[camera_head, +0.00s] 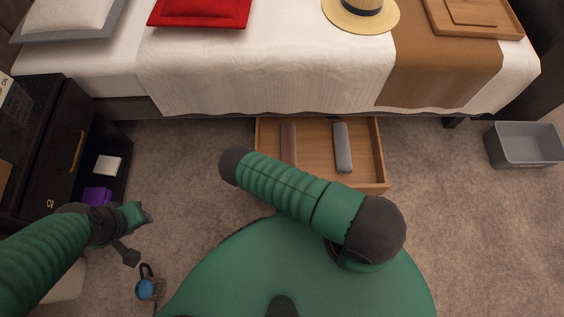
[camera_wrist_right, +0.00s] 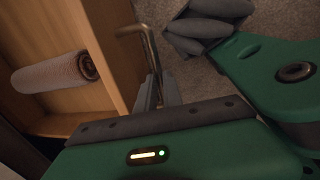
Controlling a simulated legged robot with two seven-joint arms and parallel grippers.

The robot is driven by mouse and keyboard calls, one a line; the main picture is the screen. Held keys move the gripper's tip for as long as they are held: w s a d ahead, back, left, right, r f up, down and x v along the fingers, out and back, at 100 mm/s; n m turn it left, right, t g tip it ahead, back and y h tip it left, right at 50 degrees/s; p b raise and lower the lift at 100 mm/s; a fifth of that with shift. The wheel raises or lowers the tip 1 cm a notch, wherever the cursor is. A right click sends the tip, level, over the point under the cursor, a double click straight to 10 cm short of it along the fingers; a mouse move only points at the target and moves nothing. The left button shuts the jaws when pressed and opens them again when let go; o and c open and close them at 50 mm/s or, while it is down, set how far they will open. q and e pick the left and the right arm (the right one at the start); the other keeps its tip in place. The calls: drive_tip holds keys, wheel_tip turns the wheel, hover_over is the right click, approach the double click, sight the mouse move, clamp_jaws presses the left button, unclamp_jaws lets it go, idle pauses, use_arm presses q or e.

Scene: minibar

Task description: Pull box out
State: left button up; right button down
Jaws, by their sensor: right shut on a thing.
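The wooden box (camera_head: 372,187) is an open tray low on the carpet, its back part under the bed. A brownish roll (camera_head: 288,143) and a grey roll (camera_head: 343,147) lie in it. In the right wrist view the box's wooden front (camera_wrist_right: 116,50) has a metal handle (camera_wrist_right: 150,50). My right gripper (camera_wrist_right: 160,92) is shut on this handle. In the head view my right arm crosses the box's front left and hides the gripper and handle. My left gripper (camera_head: 141,234) is open and empty above the carpet, left of the box.
The bed (camera_head: 220,70) overhangs the box's back. A black nightstand (camera_head: 60,145) with open shelves stands left, near my left arm. A blue padlock-like item (camera_head: 146,288) is below my left gripper. A grey bin (camera_head: 525,145) stands far right. Carpet right of the box is clear.

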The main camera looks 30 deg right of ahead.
drive_tip(key=shift+s+a, duration=0.1)
drive_tip(key=shift+s, duration=0.15)
drive_tip(key=c, duration=1.5)
unclamp_jaws()
use_arm(q)
drive_tip(key=shift+s+r, duration=0.1)
